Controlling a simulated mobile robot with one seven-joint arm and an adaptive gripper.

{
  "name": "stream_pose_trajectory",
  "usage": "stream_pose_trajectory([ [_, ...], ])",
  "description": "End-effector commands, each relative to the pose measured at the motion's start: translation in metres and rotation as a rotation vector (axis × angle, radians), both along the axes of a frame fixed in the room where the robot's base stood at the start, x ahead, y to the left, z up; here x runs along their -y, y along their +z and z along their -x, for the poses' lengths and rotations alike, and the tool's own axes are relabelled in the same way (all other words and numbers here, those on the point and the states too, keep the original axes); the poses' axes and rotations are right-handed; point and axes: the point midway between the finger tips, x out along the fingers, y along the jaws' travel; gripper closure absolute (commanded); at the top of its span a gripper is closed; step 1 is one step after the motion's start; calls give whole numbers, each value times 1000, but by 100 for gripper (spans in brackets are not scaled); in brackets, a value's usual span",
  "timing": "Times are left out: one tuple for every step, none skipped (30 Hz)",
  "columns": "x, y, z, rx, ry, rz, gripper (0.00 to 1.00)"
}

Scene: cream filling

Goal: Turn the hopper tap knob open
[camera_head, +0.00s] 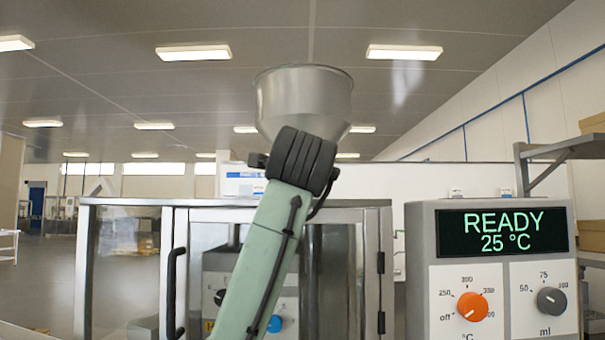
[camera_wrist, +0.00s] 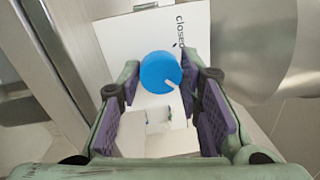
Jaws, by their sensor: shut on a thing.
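The blue tap knob (camera_wrist: 161,71) shows in the wrist view in front of a white panel (camera_wrist: 115,52). Its white pointer line points down and to the right. The word "closed" is printed on the panel above and to the right of the knob. My gripper (camera_wrist: 160,76) has its purple-padded fingers on either side of the knob and is shut on it. In the head view the metal hopper (camera_head: 305,92) stands behind my arm. My gripper is hidden there.
A glass-fronted cabinet with a black handle (camera_head: 172,290) stands below the hopper. A blue knob (camera_head: 274,324) shows low beside my arm. A control box (camera_head: 420,260) at right reads "READY 25 °C" and carries an orange knob (camera_head: 472,307) and a grey knob (camera_head: 551,301).

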Motion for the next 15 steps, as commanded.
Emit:
stream_pose_trajectory([
  [1,-1,0,-3,0,-3,95],
  [1,-1,0,-3,0,-3,95],
  [1,-1,0,-3,0,-3,95],
  [1,-1,0,-3,0,-3,95],
  [1,-1,0,-3,0,-3,96],
  [1,-1,0,-3,0,-3,96],
  [1,-1,0,-3,0,-2,96],
  [1,-1,0,-3,0,-2,96],
  [0,-1,0,-3,0,-2,65],
  [0,-1,0,-3,0,-2,63],
  [1,-1,0,-3,0,-2,61],
  [1,-1,0,-3,0,-2,58],
  [0,-1,0,-2,-1,-1,56],
  [0,-1,0,-2,-1,-1,54],
  [0,-1,0,-2,0,-1,52],
])
